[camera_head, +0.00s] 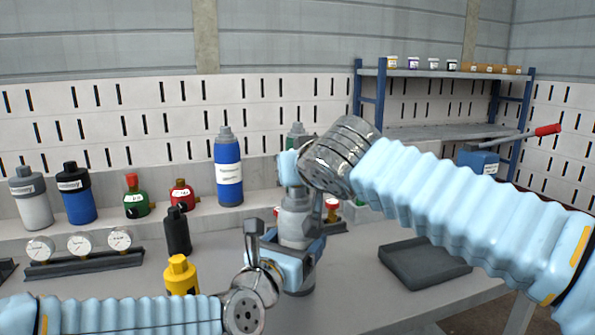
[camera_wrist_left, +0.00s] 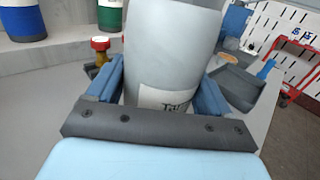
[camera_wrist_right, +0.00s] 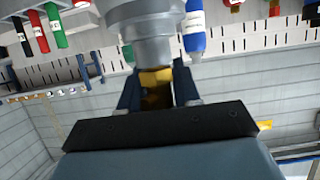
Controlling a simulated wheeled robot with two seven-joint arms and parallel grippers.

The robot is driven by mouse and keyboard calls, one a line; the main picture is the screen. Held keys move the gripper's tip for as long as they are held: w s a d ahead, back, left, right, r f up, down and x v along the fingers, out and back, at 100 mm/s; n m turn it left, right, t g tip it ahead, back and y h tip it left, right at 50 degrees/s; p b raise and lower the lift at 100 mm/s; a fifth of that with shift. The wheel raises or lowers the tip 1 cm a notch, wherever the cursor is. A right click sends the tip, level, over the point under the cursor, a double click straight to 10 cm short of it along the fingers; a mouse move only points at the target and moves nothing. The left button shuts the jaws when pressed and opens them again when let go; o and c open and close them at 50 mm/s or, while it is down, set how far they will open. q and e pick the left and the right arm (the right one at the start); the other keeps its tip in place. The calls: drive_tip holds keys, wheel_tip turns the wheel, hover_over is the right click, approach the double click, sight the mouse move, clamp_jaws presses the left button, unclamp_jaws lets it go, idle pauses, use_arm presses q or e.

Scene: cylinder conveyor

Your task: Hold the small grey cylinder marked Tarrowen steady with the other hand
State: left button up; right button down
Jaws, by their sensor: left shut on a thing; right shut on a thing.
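The small grey cylinder (camera_head: 296,228) stands upright between my two grippers in the head view. In the left wrist view its grey body (camera_wrist_left: 172,50) fills the middle, with a white label starting with "T", the rest hidden. My left gripper (camera_head: 290,262) is shut around its body; its blue fingers (camera_wrist_left: 155,90) press on both sides. My right gripper (camera_head: 291,168) is at the top of the cylinder. In the right wrist view its fingers (camera_wrist_right: 157,88) are shut on a brass-coloured fitting (camera_wrist_right: 156,82) by the grey shoulder (camera_wrist_right: 150,35).
A blue cylinder (camera_head: 228,172), red and green small bottles and a black cylinder (camera_head: 177,232) stand to the left. A yellow cylinder (camera_head: 180,276) is near my left arm. A dark tray (camera_head: 425,265) lies at right. Gauges (camera_head: 80,243) sit on a rack.

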drive_tip(key=shift+a+n+y, duration=0.2)
drive_tip(key=shift+n+y, duration=0.3)
drive_tip(key=shift+y, duration=0.1)
drive_tip(key=shift+f+g, duration=0.1)
drive_tip(key=shift+g, duration=0.3)
drive_tip(key=shift+n+g+y, duration=0.5)
drive_tip(key=shift+n+y, duration=0.7)
drive_tip(key=shift+s+a+n+g+y, duration=0.1)
drive_tip(key=shift+n+g+y, duration=0.7)
drive_tip(key=shift+s+a+n+g+y, duration=0.1)
drive_tip(key=shift+a+n+g+y, duration=0.05)
drive_tip(key=shift+n+g+y, duration=0.3)
drive_tip(key=shift+s+a+n+g+y, duration=0.1)
drive_tip(key=shift+n+g+y, duration=0.2)
drive_tip(key=shift+n, duration=0.25)
